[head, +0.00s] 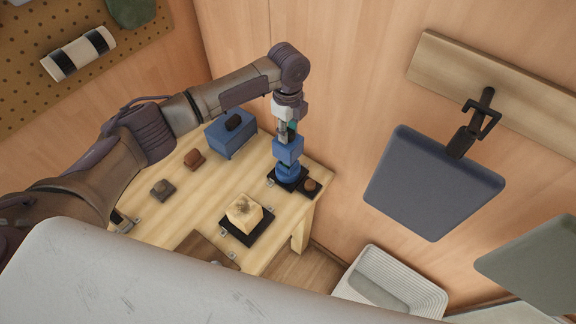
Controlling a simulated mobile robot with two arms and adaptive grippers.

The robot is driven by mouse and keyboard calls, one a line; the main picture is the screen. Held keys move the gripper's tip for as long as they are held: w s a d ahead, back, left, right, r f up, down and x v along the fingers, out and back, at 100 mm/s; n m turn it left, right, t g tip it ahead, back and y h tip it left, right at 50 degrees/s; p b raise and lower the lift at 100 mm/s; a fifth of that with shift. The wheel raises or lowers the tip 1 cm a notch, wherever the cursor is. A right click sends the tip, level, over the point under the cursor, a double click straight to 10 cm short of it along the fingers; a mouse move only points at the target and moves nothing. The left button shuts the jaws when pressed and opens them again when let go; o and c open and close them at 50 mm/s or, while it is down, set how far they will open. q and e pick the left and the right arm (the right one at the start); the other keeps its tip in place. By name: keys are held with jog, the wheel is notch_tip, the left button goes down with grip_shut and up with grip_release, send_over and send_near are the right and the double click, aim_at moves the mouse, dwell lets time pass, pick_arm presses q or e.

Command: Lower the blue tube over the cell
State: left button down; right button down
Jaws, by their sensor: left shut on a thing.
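My left gripper (288,131) points down at the back right corner of the wooden table. It is shut on the blue tube (288,151), which shows a boxy blue upper part. Directly below is a round blue part, just above or on a small black base; I cannot tell whether it belongs to the tube. I cannot make out the cell; it may be hidden inside or behind the blue parts. My right gripper is out of view.
A blue box with a black handle (231,136) stands left of the gripper. A cream block (244,211) sits on a black tray in front. Small brown (195,159) and grey (162,189) blocks lie further left. A dark panel (430,185) hangs on the right wall.

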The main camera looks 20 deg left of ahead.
aim_at(288, 145)
pick_arm(q)
jog(key=shift+f+b, duration=1.6)
jog(key=shift+f, duration=1.7)
dwell(2.2)
jog(key=c, duration=0.8)
grip_release()
jog(key=shift+o, duration=0.2)
jog(key=shift+r, duration=0.25)
notch_tip(288, 145, up, 12)
jog(key=shift+f, duration=0.25)
